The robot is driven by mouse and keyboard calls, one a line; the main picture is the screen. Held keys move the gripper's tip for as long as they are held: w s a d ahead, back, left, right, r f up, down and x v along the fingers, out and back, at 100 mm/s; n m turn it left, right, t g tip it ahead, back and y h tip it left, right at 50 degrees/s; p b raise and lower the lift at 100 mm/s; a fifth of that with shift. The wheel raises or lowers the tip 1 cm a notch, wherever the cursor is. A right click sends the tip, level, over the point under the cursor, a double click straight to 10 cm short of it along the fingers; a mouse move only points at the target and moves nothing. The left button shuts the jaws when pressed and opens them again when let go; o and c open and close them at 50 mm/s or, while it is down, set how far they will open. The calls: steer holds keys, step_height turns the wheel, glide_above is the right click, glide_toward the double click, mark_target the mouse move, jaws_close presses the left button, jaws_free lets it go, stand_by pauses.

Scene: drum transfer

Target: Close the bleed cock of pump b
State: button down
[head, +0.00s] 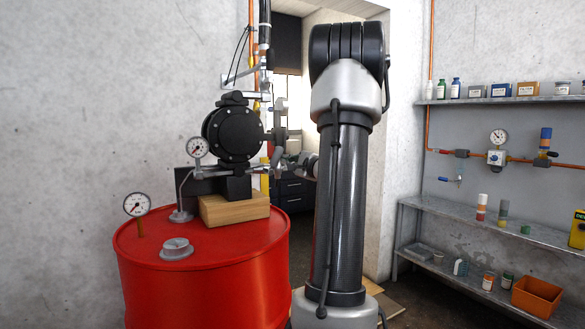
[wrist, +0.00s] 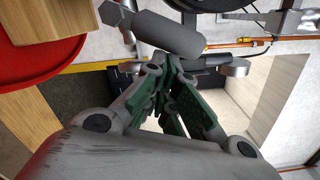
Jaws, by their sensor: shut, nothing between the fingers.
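A black round-bodied pump (head: 233,133) sits on a wooden block on the red drum. Grey fittings (head: 279,112) run up its right side; no label shows, so I cannot tell whether it is pump b. I cannot make out the bleed cock or its handle position with certainty. In the wrist view my gripper (wrist: 172,65) has its green-padded fingers together and empty. Just beyond the fingertips are a dark grey cylinder (wrist: 160,32) and a lighter grey pipe piece (wrist: 233,66); whether the tips touch either is unclear. In the head view my arm largely hides the gripper.
The red drum (head: 205,285) carries a gauge (head: 137,205), a cap (head: 177,248) and the wooden block (head: 235,208). Its rim also shows in the wrist view (wrist: 40,75). Shelves (head: 480,222) with bottles and an orange bin (head: 536,297) stand at the right. A doorway lies behind my arm.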

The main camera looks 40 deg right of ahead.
steer(key=shift+w+a+r+n, duration=0.25)
steer(key=shift+a+r+n, duration=0.8)
steer(key=shift+n, duration=0.55)
steer(key=shift+d, duration=0.1)
